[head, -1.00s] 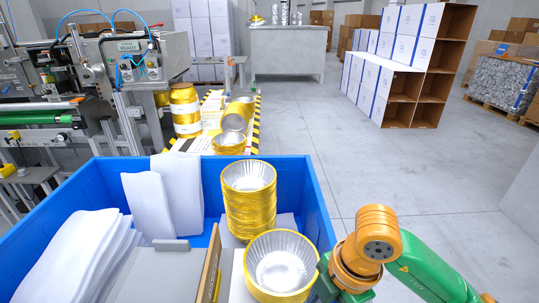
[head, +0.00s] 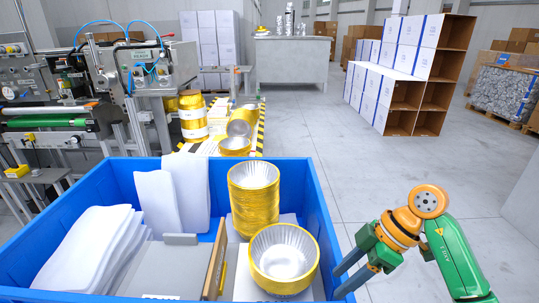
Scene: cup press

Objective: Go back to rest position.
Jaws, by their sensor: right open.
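My right gripper (head: 345,279) is at the lower right, just outside the right wall of the blue crate (head: 322,205). Its two dark fingers point left toward the crate wall, apart and with nothing between them. A tall stack of gold foil cups (head: 254,203) stands upright in the crate. A shorter stack of gold cups (head: 284,262) with a silver inside stands in front of it, closer to my right gripper but apart from it. My left gripper is not in view.
White folded sheets (head: 85,250) and a brown cardboard divider (head: 214,262) are in the crate. A machine (head: 130,75) stands at the back left, with gold cups (head: 240,130) on a striped surface beside it. The floor (head: 400,165) to the right is clear.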

